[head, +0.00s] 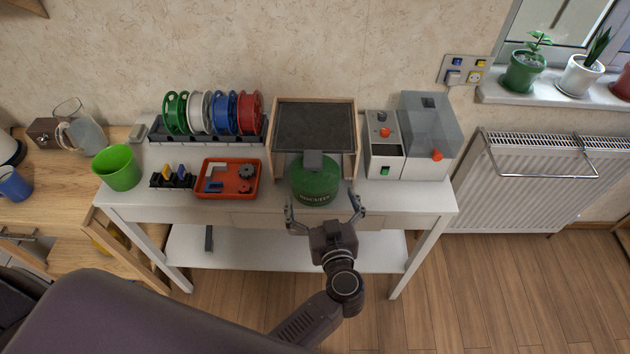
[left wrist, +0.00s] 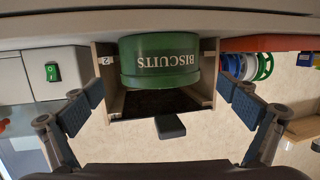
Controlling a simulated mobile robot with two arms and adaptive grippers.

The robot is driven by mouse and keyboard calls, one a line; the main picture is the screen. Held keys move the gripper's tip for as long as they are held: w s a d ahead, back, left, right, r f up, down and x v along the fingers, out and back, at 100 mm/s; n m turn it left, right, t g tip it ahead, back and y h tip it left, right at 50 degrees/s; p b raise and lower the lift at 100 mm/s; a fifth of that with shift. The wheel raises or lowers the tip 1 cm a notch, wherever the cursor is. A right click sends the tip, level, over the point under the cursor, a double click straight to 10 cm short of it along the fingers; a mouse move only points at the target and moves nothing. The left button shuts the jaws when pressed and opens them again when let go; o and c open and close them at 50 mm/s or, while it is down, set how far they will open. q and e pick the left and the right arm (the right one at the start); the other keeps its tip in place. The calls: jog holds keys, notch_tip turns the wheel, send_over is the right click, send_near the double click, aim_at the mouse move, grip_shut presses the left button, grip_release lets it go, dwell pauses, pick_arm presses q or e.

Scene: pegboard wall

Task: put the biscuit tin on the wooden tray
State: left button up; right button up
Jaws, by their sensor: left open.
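The green biscuit tin (head: 316,186) stands upright near the table's front edge, at the front of a wood-sided frame with a dark panel (head: 312,124). This frame is the only tray-like wooden thing I see there; I cannot tell if it is the wooden tray. In the left wrist view the tin (left wrist: 160,63) appears upside down between the frame's wooden sides (left wrist: 103,68). A small dark grey block (head: 313,160) shows above the tin. My left gripper (head: 324,204) is open and empty, its fingers apart at the tin's front. My right gripper is not in view.
Left on the white table (head: 415,195) are a red parts tray (head: 228,192), a spool rack (head: 215,137) and a green cup (head: 117,168). Right of the frame stands a grey machine (head: 428,137). The lower shelf (head: 290,250) is mostly bare.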

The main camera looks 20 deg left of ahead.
aim_at(316, 175)
pick_arm(q)
jog(key=x, duration=0.7)
jog(key=shift+w+a+r, duration=0.15)
jog(key=shift+w+r, duration=0.05)
jog(key=shift+w, duration=0.05)
jog(key=c, duration=1.3)
jog(key=shift+r, duration=0.15)
jog(key=shift+c, duration=1)
jog(key=shift+p, duration=0.35)
